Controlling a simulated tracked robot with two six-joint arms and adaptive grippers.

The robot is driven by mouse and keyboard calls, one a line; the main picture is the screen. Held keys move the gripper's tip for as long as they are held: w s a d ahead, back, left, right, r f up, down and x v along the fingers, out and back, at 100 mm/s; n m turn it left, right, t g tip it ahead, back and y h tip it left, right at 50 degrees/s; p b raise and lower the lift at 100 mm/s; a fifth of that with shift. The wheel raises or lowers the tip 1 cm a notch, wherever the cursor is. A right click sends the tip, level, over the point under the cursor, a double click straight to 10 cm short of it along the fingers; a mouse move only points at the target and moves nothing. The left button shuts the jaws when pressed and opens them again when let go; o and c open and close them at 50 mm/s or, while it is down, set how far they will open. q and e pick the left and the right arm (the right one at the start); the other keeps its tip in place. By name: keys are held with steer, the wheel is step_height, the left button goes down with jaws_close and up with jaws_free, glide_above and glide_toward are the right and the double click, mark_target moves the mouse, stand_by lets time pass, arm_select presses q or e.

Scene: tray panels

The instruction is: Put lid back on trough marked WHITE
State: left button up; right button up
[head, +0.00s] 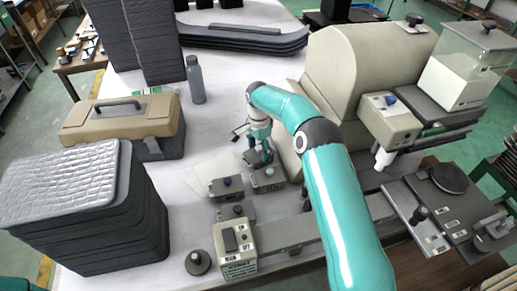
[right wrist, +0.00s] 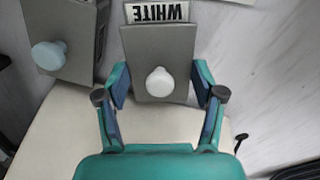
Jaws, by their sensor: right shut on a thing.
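My right gripper (right wrist: 160,85) is shut on a grey lid (right wrist: 150,48) with a round white knob, with one finger on each side of it. A label reading WHITE, upside down in the right wrist view, shows just beyond the lid's far edge, on the WHITE trough (head: 269,181). In the head view my right gripper (head: 263,158) is at this trough and hides most of its top. The lid is over the trough; I cannot tell whether it rests fully on it. My left gripper is out of view.
A beige hopper machine (head: 355,70) is to the right. A toolbox (head: 120,117) and stacked trays (head: 85,230) stand left.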

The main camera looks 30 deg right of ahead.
steer(key=o, duration=1.1)
steer(key=shift+o, duration=0.4)
steer(key=shift+r, duration=0.1)
steer(key=shift+r+p, duration=2.3)
steer(key=shift+r, duration=1.1)
steer(key=shift+c, duration=0.3)
jaws_close()
